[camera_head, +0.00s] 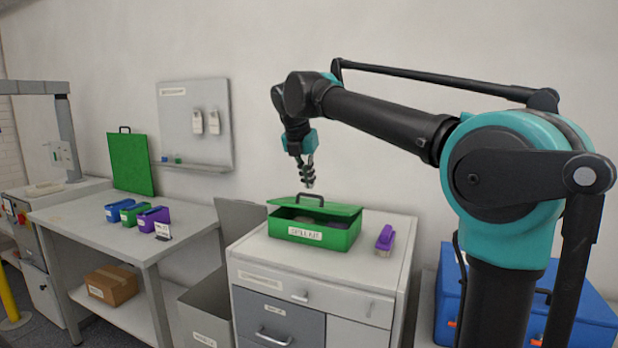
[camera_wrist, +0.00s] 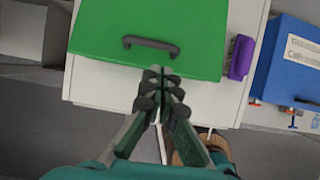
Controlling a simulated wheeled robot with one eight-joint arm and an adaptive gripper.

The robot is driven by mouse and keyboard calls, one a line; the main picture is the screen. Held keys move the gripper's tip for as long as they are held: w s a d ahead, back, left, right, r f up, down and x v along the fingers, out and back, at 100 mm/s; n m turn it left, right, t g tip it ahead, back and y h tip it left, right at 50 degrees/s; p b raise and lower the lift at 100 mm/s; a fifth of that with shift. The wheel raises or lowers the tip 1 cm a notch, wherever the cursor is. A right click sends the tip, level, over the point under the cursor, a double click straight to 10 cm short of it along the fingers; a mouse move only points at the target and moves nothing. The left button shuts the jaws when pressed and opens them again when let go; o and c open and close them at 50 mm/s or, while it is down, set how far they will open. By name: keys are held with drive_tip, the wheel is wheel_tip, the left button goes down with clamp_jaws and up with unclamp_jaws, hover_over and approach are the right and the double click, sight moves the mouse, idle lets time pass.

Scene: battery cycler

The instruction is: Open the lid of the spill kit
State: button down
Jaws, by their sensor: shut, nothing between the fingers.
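The green spill kit (camera_head: 345,238), with a white label on its front, sits on top of a cabinet. Its green lid (camera_head: 345,208) is partly raised, and a dark gap with contents shows beneath it. The lid carries a black handle (camera_head: 311,197). In the wrist view the lid (camera_wrist: 195,22) and its handle (camera_wrist: 150,44) lie just beyond my fingertips. My gripper (camera_head: 309,184) is shut and empty, pointing down close above the handle; it also shows in the wrist view (camera_wrist: 160,78). I cannot tell whether the fingertips touch the lid.
A purple brush (camera_head: 385,240) lies right of the kit on the light cabinet top (camera_head: 375,262). A blue case (camera_head: 448,305) stands farther right. A table (camera_head: 90,220) with small bins is at left. A grey panel (camera_head: 185,135) hangs on the wall behind.

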sight(314, 206)
drive_tip(key=x, duration=0.6)
drive_tip(key=shift+w+f, duration=0.1)
drive_tip(key=shift+f, duration=0.05)
